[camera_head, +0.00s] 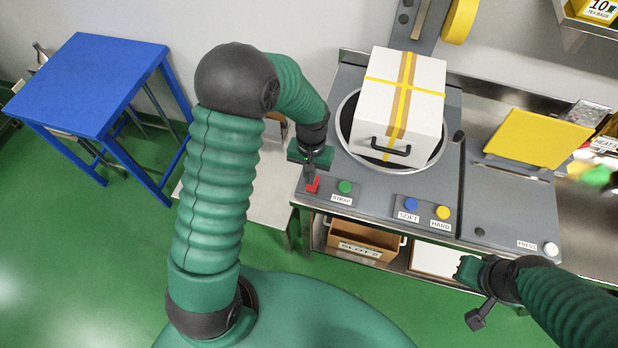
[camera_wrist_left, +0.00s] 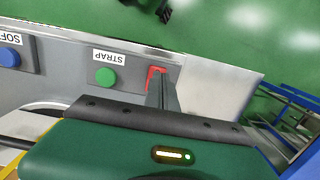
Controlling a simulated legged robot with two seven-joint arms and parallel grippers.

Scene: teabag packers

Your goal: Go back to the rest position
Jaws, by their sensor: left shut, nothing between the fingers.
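My left gripper (camera_head: 311,181) is shut and empty, its fingertips pointing down at the red switch (camera_head: 312,185) on the left end of the machine panel. The left wrist view shows the shut fingers (camera_wrist_left: 162,92) overlapping the red switch (camera_wrist_left: 155,72); I cannot tell whether they touch it. The green STRAP button (camera_head: 344,187) is just beside it and also shows in the left wrist view (camera_wrist_left: 105,76). My right gripper (camera_head: 481,296) hangs in front of the bench at the lower right, and its jaw opening is unclear.
A white box (camera_head: 425,82) with crossed yellow straps sits on the round turntable (camera_head: 347,119). Blue SOFT (camera_head: 411,204) and yellow HARD (camera_head: 442,212) buttons are on the panel. A yellow plate (camera_head: 538,138) stands at the right. A blue table (camera_head: 90,82) is at the left; green floor is open.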

